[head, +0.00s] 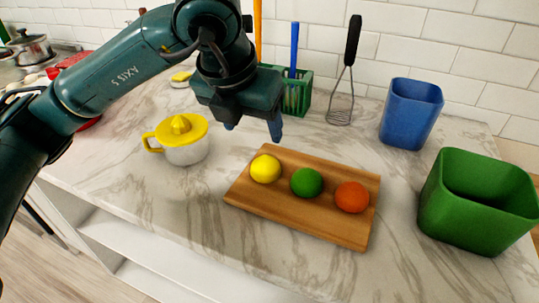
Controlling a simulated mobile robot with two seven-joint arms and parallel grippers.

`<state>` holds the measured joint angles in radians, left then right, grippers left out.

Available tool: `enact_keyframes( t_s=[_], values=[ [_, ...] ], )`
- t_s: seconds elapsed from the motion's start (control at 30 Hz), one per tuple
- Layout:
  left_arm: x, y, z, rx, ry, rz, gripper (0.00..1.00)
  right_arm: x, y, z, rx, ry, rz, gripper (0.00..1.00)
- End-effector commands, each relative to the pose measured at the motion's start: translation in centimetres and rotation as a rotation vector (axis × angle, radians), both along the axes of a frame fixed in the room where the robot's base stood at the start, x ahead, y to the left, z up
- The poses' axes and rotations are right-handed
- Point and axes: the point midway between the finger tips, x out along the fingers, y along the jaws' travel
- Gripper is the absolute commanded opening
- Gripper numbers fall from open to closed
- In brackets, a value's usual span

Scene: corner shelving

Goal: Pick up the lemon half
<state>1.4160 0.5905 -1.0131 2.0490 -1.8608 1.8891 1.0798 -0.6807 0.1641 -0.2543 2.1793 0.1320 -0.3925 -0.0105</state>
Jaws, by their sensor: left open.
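A yellow rounded fruit (265,169), which looks like the lemon half, sits on the left part of a wooden cutting board (335,228). A green fruit (307,182) and an orange fruit (352,197) sit in a row to its right on the same board. I cannot tell from this angle whether the fruits are cut. My left gripper (253,129) is open and empty, pointing down above and behind the board's back left corner, apart from the yellow fruit. My right gripper is not in view.
A yellow-topped juicer (182,139) stands left of the board. A blue bin (410,113) and a green bin (477,203) stand at right. The counter's front left is clear.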

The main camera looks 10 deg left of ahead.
Motion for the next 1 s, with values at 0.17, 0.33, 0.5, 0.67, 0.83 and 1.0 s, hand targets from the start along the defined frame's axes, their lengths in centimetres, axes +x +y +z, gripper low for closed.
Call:
enact_keyframes(
  t_s=[0.17, 0.33, 0.5, 0.67, 0.83, 1.0],
  values=[
    [1.2, -0.3, -3.4, 0.001, 0.008, -0.001, 0.65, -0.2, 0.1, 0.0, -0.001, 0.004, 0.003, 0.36],
    [2.2, -0.5, -5.7, 0.000, 0.007, -0.003, 0.65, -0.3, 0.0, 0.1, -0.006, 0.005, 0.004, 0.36],
    [2.7, -0.7, -6.6, -0.001, 0.005, -0.004, 0.65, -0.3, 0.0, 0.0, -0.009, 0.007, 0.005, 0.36],
    [3.7, -1.2, -8.4, -0.002, 0.008, -0.005, 0.65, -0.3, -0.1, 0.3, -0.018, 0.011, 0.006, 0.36],
    [4.6, -1.5, -10.5, -0.002, 0.007, -0.004, 0.65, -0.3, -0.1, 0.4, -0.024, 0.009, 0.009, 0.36],
    [4.9, -1.5, -11.1, -0.002, 0.005, -0.006, 0.65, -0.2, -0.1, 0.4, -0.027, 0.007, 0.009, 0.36]
  ],
)
